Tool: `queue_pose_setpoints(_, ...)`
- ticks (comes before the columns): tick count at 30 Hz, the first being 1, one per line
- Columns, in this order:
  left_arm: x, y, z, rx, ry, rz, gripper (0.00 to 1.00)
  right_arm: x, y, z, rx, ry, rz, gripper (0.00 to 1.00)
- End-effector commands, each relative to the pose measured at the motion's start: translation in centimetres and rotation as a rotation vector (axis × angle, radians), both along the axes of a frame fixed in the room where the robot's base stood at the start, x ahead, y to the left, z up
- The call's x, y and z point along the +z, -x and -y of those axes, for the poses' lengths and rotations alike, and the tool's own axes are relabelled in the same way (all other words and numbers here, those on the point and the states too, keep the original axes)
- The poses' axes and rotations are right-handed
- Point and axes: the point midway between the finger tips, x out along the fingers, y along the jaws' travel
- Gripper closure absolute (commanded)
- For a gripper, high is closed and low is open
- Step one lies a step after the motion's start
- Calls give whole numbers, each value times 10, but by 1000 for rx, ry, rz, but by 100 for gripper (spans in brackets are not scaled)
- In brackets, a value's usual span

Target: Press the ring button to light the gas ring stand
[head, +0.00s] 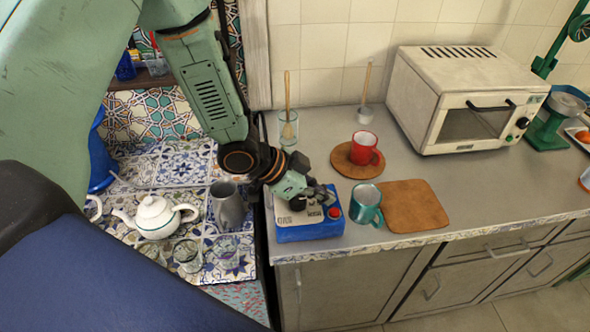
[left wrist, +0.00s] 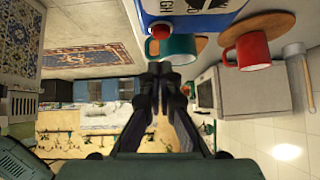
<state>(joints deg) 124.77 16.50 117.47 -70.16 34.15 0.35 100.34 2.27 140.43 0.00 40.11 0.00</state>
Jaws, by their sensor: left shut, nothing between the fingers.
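The gas ring stand (head: 310,232) is a blue box with a pale top on the counter in the head view. In the left wrist view, the blue stand (left wrist: 212,8) is at the top edge, with the red button (left wrist: 160,31) beyond the fingertips. My left gripper (head: 326,196) is shut and empty, over the stand and near the button; it also shows in the left wrist view (left wrist: 160,70). A gap shows between fingertips and button there. The arm hides part of the stand's top. My right gripper is out of view.
A teal mug (head: 367,205) stands just right of the stand, by a brown board (head: 415,207). A red mug (head: 364,148) sits on a round mat (head: 342,160) behind. A white teapot (head: 155,216) and grey jug (head: 228,207) stand left on tiles.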

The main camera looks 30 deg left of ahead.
Motion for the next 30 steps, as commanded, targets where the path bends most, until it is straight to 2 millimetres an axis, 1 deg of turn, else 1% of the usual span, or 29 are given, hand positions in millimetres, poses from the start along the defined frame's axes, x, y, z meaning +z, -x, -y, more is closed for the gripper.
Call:
queue_pose_setpoints(1, 6, 3, -5, 4, 5, 2, 100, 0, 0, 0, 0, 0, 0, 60)
queue_pose_setpoints(6, 24, 13, -18, 4, 6, 2, 100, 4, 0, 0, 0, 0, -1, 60)
queue_pose_setpoints(15, 50, 27, -38, 3, 5, 3, 100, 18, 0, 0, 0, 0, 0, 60)
queue_pose_setpoints(22, 58, 33, -46, 0, 2, 3, 100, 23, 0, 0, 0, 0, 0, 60)
queue_pose_setpoints(30, 58, 34, -47, -2, 1, 4, 100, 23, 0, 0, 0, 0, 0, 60)
